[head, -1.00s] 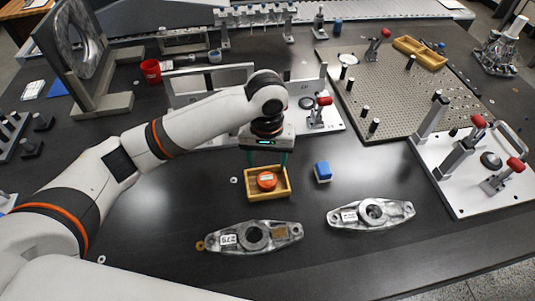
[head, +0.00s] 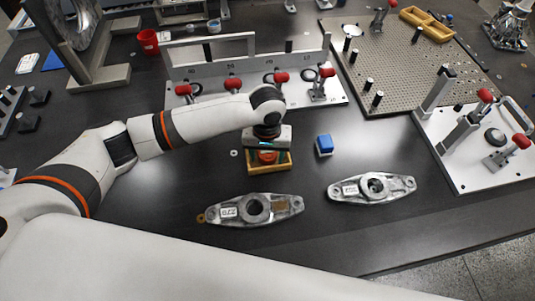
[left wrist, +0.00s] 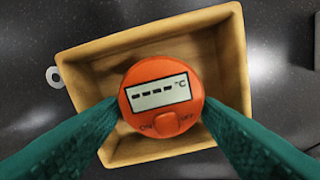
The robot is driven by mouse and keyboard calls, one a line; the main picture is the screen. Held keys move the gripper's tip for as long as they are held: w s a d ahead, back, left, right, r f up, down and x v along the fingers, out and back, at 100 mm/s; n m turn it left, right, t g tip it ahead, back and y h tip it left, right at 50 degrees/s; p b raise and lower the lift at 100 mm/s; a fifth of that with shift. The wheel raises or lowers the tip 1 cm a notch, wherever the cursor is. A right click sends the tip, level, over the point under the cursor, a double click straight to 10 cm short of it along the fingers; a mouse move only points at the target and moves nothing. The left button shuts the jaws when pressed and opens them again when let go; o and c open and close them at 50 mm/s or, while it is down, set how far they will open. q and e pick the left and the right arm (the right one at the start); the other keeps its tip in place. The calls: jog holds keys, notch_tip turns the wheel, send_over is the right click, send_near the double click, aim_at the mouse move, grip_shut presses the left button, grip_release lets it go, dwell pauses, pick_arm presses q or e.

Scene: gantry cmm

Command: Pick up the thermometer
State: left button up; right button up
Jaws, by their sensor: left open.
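The thermometer (left wrist: 161,95) is a round orange-red device with a grey display reading dashes and °C, above ON and OFF marks. It is in a small wooden tray (left wrist: 105,46). In the head view the thermometer (head: 267,156) shows just under my left gripper (head: 268,150), and the tray (head: 270,169) is partly hidden by it. In the left wrist view the two green fingers of my left gripper (left wrist: 160,118) are open, one on each side of the thermometer. I cannot tell whether they touch it. My right gripper is not in view.
A blue block (head: 324,145) stands right of the tray. Two metal castings, one at left (head: 254,209) and one at right (head: 371,188), lie nearer the front edge. A white fixture with red-handled clamps (head: 300,95) stands behind. A small washer (left wrist: 56,77) lies beside the tray.

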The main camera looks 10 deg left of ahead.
pick_arm(q)
jog(key=shift+f, duration=0.3)
jog(key=shift+r, duration=0.1)
jog(key=c, duration=0.8)
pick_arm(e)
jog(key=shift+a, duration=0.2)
